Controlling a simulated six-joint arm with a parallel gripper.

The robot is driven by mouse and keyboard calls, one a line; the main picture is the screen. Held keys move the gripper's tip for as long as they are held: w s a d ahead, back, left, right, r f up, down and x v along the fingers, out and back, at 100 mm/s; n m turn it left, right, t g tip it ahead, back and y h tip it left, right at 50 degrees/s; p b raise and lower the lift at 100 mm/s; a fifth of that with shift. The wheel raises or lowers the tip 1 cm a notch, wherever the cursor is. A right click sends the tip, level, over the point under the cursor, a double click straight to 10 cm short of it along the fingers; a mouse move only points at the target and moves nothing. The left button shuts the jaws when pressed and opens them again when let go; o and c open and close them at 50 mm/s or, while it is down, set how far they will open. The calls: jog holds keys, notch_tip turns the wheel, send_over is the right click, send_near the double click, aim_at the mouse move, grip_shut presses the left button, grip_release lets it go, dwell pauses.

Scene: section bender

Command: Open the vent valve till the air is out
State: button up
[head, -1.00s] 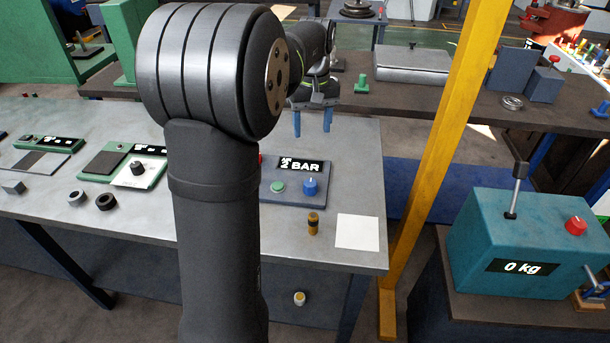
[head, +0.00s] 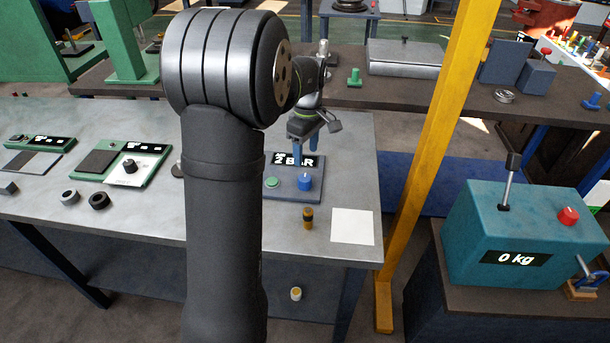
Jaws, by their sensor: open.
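The grey panel (head: 286,194) on the bench carries a dark display (head: 308,161) with white text ending in "BAR"; the figure before it is partly covered. A blue knob (head: 305,182) with a pale mark sits at the panel's right, and a green button (head: 274,183) at its left. No label tells which is the vent valve. My gripper (head: 297,162) hangs above the panel, its blue fingers pointing down in front of the display, close over the blue knob. Its jaws are open and hold nothing visible. I cannot tell whether a fingertip touches the knob.
A brown-and-black small cylinder (head: 308,218) and a white sheet (head: 352,226) are in front of the panel. Green-based instruments (head: 124,161) stand to the left. A yellow post (head: 430,150) rises at the bench's right. A teal box (head: 515,235) reads "0 kg".

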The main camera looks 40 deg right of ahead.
aim_at(305, 177)
jog(key=f, duration=0.9)
jog(key=shift+a+f, duration=0.1)
jog(key=shift+a, duration=0.15)
jog(key=c, duration=1)
